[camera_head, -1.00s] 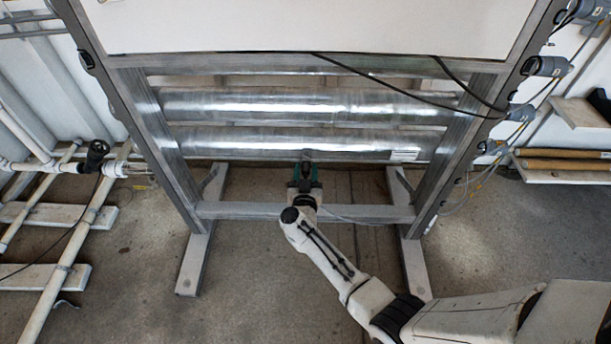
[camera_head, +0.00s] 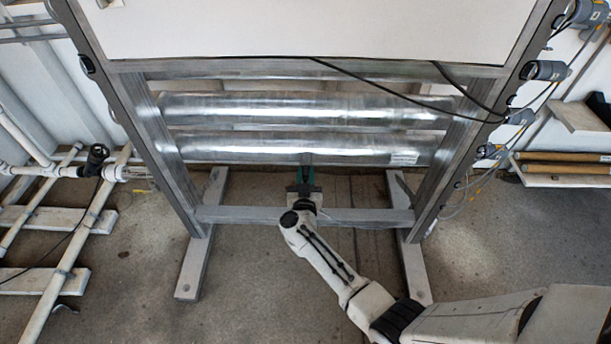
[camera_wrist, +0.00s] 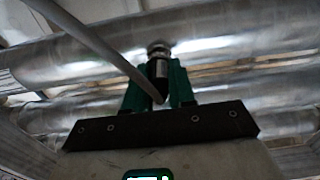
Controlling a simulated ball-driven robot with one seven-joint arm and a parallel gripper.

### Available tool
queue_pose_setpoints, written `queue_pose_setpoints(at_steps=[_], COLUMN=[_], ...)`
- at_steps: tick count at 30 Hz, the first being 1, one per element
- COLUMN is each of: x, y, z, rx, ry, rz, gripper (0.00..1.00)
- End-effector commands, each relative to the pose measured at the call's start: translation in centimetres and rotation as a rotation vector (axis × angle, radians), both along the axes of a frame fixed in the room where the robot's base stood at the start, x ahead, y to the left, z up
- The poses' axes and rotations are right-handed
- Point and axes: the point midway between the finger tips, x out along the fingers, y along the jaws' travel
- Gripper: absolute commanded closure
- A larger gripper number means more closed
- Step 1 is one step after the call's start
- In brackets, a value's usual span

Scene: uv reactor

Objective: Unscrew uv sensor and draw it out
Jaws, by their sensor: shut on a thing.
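The UV sensor (camera_wrist: 158,66) is a dark cylinder with a metallic collar, seen in the wrist view between the green fingers of my gripper (camera_wrist: 160,86). My gripper is shut on it. In the head view my gripper (camera_head: 304,180) is just in front of the lowest shiny reactor tube (camera_head: 290,144). A short grey stub (camera_head: 306,159) shows between the fingers and that tube. The tube also fills the wrist view's background (camera_wrist: 70,62). I cannot tell whether the sensor's end is still inside the tube's port.
A grey cable or rod (camera_wrist: 95,42) crosses the wrist view diagonally, passing in front of the sensor. The metal frame's lower crossbar (camera_head: 370,216) runs beneath my wrist, between two floor feet. Black cables (camera_head: 400,94) hang across the upper tubes.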

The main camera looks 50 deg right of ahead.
Motion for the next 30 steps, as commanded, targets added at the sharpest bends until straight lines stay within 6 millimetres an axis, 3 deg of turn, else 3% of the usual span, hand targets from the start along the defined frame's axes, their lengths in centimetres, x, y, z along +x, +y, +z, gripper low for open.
queue_pose_setpoints(at_steps=[30], x=[0.03], y=[0.01], z=[0.02], rx=[-0.274], ry=[0.351], rz=[0.001], gripper=[1.00])
